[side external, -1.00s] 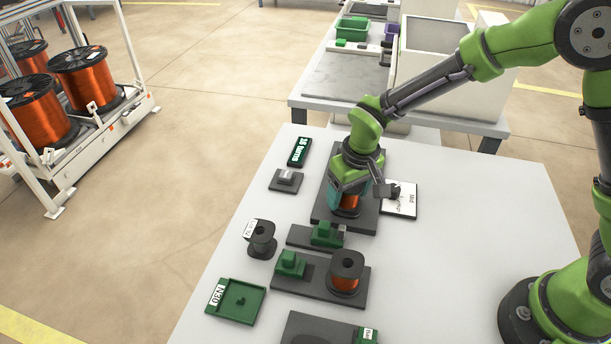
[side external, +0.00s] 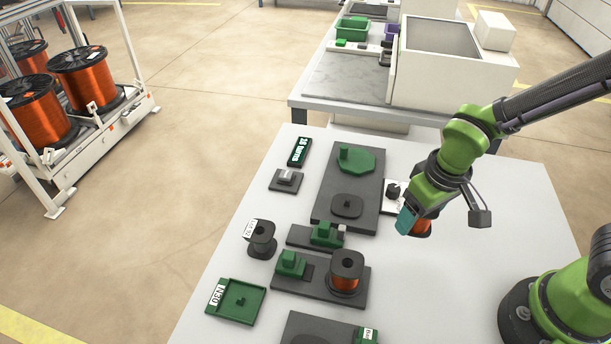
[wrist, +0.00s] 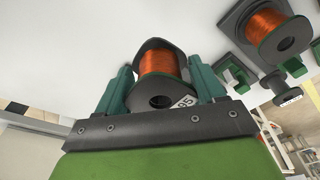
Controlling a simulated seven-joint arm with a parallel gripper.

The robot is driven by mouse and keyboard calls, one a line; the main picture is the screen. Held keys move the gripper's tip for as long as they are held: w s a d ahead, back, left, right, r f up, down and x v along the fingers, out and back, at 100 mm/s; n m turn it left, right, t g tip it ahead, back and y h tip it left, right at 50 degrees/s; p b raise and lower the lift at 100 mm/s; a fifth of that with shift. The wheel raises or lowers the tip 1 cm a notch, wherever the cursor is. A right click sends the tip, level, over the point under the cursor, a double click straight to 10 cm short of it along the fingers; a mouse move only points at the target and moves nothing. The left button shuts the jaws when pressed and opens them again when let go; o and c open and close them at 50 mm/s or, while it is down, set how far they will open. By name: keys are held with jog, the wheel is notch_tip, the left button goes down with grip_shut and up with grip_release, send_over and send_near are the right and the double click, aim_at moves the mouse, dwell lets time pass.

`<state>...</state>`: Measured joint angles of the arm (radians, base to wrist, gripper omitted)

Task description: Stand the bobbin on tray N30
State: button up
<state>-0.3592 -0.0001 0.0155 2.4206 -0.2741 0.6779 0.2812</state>
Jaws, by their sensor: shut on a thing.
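My gripper (wrist: 160,70) is shut on a bobbin (wrist: 160,64) wound with copper-orange wire, its two teal fingers on either side. The bobbin has dark flanges and a white label, only partly visible. In the side external view my gripper (side external: 411,222) holds the bobbin (side external: 422,229) to the right of the large dark base, mostly hidden behind the fingers; I cannot tell its height above the table. Tray N30 (side external: 255,305), a shallow green tray with a small raised post and white label, lies empty at the table's front left, well away from my gripper.
A dark base (side external: 365,190) carries a green block and an empty round seat. An empty dark bobbin (side external: 261,240) stands left. Another copper-wound bobbin (side external: 346,273) stands on a dark plate near tray N30. Small green-and-dark fixtures lie between.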

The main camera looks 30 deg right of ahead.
jog(key=w+a+n, duration=0.1)
jog(key=w+a, duration=0.1)
jog(key=a, duration=0.5)
jog(key=w+a+r+n, duration=0.1)
jog(key=w+a, duration=0.2)
jog(key=a, duration=0.4)
jog(key=w+a+n, duration=0.2)
jog(key=w+a, duration=0.1)
jog(key=a, duration=0.4)
jog(key=shift+a+r+y, duration=0.25)
jog(key=shift+a+y, duration=0.05)
jog(key=n, duration=0.2)
send_over(238, 298)
jog(key=shift+s+d+f, duration=0.1)
jog(key=shift+f, duration=3.3)
jog(key=shift+f, duration=0.8)
jog(key=o, duration=1.3)
jog(key=shift+c, duration=0.2)
